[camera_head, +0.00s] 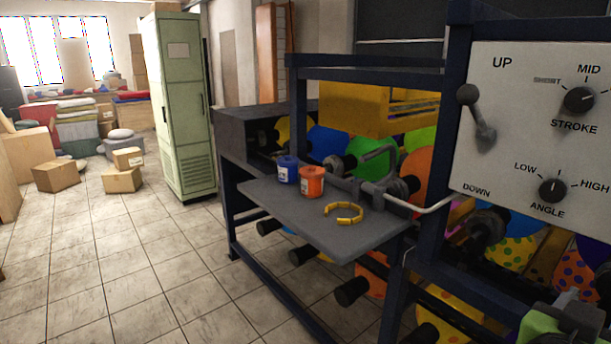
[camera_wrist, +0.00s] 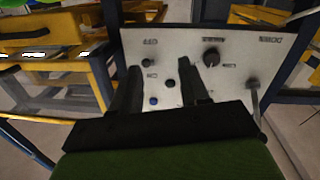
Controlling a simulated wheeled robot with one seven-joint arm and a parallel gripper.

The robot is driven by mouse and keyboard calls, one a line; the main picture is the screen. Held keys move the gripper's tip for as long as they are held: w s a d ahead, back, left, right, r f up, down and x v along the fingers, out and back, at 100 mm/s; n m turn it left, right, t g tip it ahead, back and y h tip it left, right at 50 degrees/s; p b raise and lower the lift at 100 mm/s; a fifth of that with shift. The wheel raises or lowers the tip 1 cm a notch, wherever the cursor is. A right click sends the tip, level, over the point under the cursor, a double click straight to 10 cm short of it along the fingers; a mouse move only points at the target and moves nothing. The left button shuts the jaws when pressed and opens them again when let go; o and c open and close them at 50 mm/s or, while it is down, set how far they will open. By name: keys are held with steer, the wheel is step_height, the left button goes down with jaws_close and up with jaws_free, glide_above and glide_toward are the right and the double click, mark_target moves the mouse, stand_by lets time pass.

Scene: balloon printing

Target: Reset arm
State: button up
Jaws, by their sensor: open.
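My gripper (camera_wrist: 160,75) shows in the wrist view with its two dark fingers apart and nothing between them. Its fingers are in front of a pale control panel (camera_wrist: 232,75), apparently clear of it, though the exact gap is hard to judge. A black knob (camera_wrist: 211,57), small buttons including a blue button (camera_wrist: 153,100), and a lever (camera_wrist: 254,95) are on that panel. In the head view, a green and grey part at the lower right edge looks like my arm; the fingers cannot be made out there.
A white panel (camera_head: 520,130) with a lever (camera_head: 478,118), stroke knob (camera_head: 579,100) and angle knob (camera_head: 552,190) stands at right. A grey shelf (camera_head: 290,207) holds a blue can (camera_head: 287,170), an orange can (camera_head: 312,182) and a yellow ring (camera_head: 344,221).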

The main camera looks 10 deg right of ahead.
steer(key=w+a+f+n+t+y, duration=0.2)
steer(key=w+a+f+n+y, duration=0.25)
steer(key=a+f+y, duration=0.4)
steer(key=s+a+f+n+g+y, duration=0.1)
steer(key=s+a+f+n+y, duration=0.2)
steer(key=a, duration=0.4)
steer(key=a+f+n+g+y, duration=0.1)
steer(key=a+f+n+y, duration=0.25)
steer(key=a, duration=0.45)
step_height(320, 180, up, 17)
steer(key=s+a+g+y+p, duration=0.1)
steer(key=p, duration=1.7)
steer(key=shift+s+n, duration=0.3)
steer(key=shift+n, duration=0.1)
